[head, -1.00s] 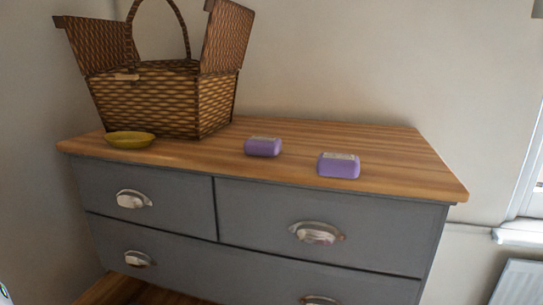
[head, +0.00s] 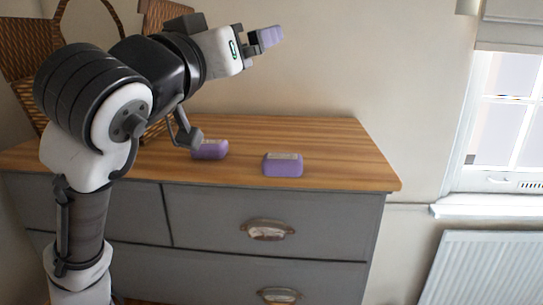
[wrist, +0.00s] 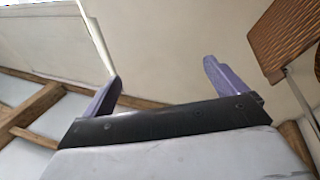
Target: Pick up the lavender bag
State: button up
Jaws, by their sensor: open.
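Two similar purple blocks with pale labelled tops lie on the wooden dresser top in the head view, a left one (head: 211,151) and a right one (head: 283,168). I cannot tell which is the lavender bag. The left one is partly hidden behind a part of my arm. My gripper (head: 270,37) is raised well above the dresser, pointing right, apart from both. In the wrist view its two purple fingers (wrist: 162,75) stand wide apart with nothing between them. Neither block shows in the wrist view.
A wicker basket (head: 22,50) stands at the dresser's left end, mostly hidden by my arm; it also shows in the wrist view (wrist: 285,40). The dresser top (head: 335,150) is clear right of the blocks. A window (head: 505,115) and radiator (head: 480,268) are at right.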

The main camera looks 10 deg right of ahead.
jog(key=d+f+g+y, duration=0.4)
jog(key=d+f+g, duration=0.1)
jog(key=d, duration=0.1)
jog(key=n+g+y+p, duration=0.1)
jog(key=g+y, duration=0.2)
jog(key=y, duration=0.1)
send_near(283, 156)
jog(key=p+x, duration=0.2)
jog(key=x, duration=0.2)
jog(key=shift+w+a+f, duration=0.1)
jog(key=shift+w+f, duration=0.05)
jog(key=shift+f, duration=0.1)
jog(key=shift+p+x, duration=1.3)
jog(key=shift+x, duration=1.5)
jog(key=shift+c, duration=0.2)
jog(key=c, duration=1)
jog(key=shift+r, duration=0.1)
